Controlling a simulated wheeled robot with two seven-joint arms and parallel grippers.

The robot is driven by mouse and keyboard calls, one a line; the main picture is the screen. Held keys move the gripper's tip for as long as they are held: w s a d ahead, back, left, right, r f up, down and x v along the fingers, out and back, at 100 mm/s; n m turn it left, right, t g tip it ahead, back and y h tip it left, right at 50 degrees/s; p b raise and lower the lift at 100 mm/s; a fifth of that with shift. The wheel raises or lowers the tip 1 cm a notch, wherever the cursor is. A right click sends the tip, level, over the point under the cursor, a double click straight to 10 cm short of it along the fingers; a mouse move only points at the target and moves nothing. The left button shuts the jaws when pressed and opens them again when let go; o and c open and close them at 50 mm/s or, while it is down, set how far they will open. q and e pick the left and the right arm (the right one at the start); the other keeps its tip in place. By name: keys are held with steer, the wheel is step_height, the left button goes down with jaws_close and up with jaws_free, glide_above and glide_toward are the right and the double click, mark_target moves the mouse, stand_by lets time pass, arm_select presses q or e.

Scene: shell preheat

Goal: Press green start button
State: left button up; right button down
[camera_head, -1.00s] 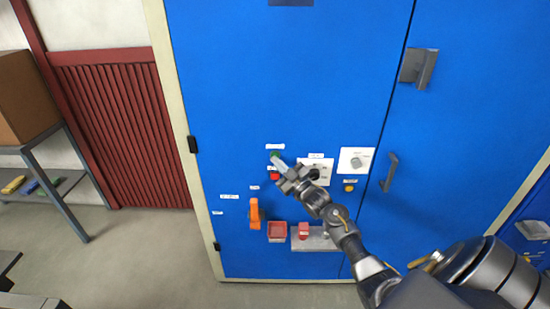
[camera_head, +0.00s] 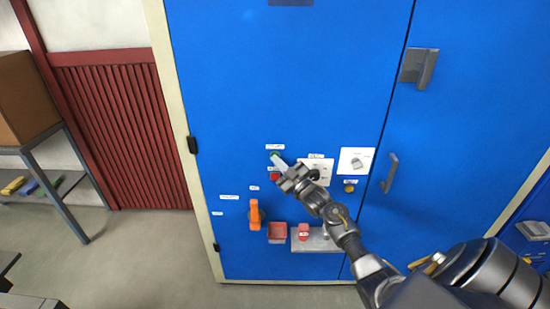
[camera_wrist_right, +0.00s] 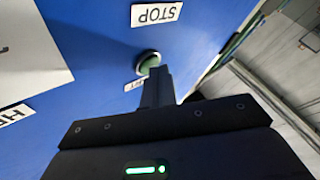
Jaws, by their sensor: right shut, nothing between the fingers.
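The green start button (camera_head: 275,154) sits on the blue cabinet door, under a small white label. In the right wrist view the green button (camera_wrist_right: 149,62) is just beyond my fingertips and partly covered by them. My right gripper (camera_head: 279,161) is shut and empty, with its tips at the button's lower edge. It also shows in the right wrist view (camera_wrist_right: 158,76). The tips look touching or very close; I cannot tell whether the button is pushed in. A red button (camera_head: 274,176) lies just below, by a label reading STOP (camera_wrist_right: 157,14). My left gripper is not seen.
White panels with a dark knob (camera_head: 314,174) and a grey knob (camera_head: 356,162) are to the right. An orange handle (camera_head: 254,214), a red tray (camera_head: 277,231) and a grey shelf (camera_head: 316,240) are lower. A door handle (camera_head: 389,173) sticks out on the right.

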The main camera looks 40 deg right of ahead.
steer(key=shift+w+d, duration=0.1)
stand_by(0.4)
steer(key=shift+s+a+p, duration=0.55)
steer(key=shift+s, duration=0.15)
steer(key=s+a+p, duration=0.1)
steer(key=s, duration=0.1)
steer(key=s+a+p, duration=0.2)
stand_by(0.3)
stand_by(0.8)
